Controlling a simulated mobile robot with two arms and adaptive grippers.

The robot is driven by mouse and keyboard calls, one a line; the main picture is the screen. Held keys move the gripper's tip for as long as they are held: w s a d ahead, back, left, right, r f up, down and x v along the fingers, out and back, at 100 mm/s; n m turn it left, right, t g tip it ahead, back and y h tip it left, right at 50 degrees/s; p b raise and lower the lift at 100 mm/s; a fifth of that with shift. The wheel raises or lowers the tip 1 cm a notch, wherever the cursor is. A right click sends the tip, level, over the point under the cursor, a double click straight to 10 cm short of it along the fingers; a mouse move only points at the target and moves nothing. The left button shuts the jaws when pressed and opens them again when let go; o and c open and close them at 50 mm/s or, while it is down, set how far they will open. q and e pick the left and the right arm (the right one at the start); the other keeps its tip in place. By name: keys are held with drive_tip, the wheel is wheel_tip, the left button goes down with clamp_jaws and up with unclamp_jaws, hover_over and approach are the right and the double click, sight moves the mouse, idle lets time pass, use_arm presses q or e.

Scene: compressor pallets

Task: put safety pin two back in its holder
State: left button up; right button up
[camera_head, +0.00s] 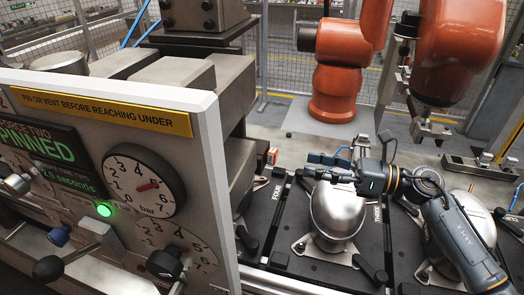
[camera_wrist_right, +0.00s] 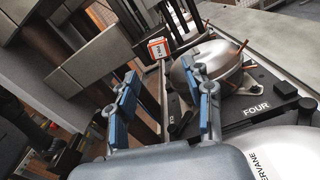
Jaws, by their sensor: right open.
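I cannot make out safety pin two or its holder for certain in either view. The control panel (camera_head: 215,150) at the left has a display (camera_head: 40,150) reading PINNED, with the word TWO above it. A green lamp (camera_head: 104,210) is lit below the display. My right gripper (camera_head: 325,174) is above the pallets, right of the panel and apart from it. In the right wrist view its two blue-padded fingers (camera_wrist_right: 165,98) are spread, with nothing between them. My left gripper is not in view.
A silver compressor (camera_head: 338,215) sits on a black pallet below my right gripper; one pallet in the wrist view is marked FOUR (camera_wrist_right: 255,108). A small orange-and-white tag (camera_wrist_right: 158,47) stands behind. An orange robot arm (camera_head: 335,75) stands behind the pallets. Grey machine blocks (camera_head: 175,80) rise behind the panel.

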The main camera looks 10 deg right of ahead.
sight(277, 157)
drive_tip(key=x, duration=0.1)
drive_tip(key=p+x, duration=0.2)
drive_tip(key=x, duration=0.1)
drive_tip(key=shift+s+r, duration=0.1)
drive_tip(key=shift+r, duration=0.25)
drive_tip(key=x, duration=0.3)
drive_tip(key=shift+f, duration=0.3)
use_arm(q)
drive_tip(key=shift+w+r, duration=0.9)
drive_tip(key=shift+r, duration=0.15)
use_arm(e)
drive_tip(key=shift+w+a, duration=0.25)
drive_tip(key=shift+a, duration=0.3)
use_arm(q)
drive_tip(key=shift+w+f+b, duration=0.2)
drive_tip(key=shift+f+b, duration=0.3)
drive_tip(key=shift+b, duration=0.3)
use_arm(e)
clamp_jaws()
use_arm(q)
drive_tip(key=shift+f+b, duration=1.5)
use_arm(e)
drive_tip(key=v, duration=0.6)
